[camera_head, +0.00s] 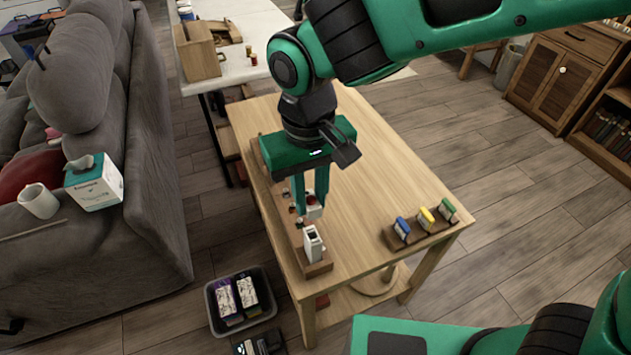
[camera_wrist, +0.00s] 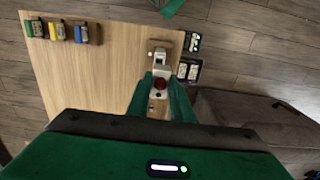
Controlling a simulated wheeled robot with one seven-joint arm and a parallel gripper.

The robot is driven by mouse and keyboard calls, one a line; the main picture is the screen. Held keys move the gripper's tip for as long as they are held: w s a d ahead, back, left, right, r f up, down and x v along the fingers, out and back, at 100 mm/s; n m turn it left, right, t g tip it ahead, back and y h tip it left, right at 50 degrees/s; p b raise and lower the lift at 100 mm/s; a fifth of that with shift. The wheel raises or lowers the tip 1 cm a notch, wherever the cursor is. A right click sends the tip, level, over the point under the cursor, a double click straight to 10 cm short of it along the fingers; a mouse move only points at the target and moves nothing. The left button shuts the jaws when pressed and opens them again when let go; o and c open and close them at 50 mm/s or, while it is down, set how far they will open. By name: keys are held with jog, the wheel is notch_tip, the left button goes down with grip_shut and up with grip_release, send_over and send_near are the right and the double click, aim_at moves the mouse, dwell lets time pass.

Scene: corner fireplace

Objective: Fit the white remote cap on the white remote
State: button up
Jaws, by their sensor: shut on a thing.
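The white remote (camera_head: 313,243) stands upright in a wooden stand (camera_head: 318,268) at the table's near left corner. It also shows in the wrist view (camera_wrist: 160,58), ahead of my fingers. My gripper (camera_head: 311,206) points down just behind the remote and is shut on a small white piece (camera_head: 315,212), which looks like the white remote cap. A red patch (camera_wrist: 159,83) shows at this piece between the fingers in the wrist view. The piece appears apart from the remote. My fingers hide part of it.
A wooden rack (camera_head: 425,236) with blue, yellow and green pieces stands at the table's right edge. Several small items lie behind my fingers along the left edge. The table's middle (camera_head: 370,190) is clear. A dark bin (camera_head: 241,300) stands on the floor at left.

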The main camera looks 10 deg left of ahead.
jog(key=shift+w+d, duration=0.1)
jog(key=shift+f, duration=0.55)
send_over(313, 226)
jog(key=s, duration=0.2)
jog(key=shift+w+d+f, duration=0.1)
jog(key=shift+f, duration=1.25)
jog(key=shift+w+f, duration=0.1)
jog(key=shift+f, duration=1.25)
jog(key=shift+s, duration=0.1)
jog(key=shift+f, duration=1.35)
jog(key=o, duration=1)
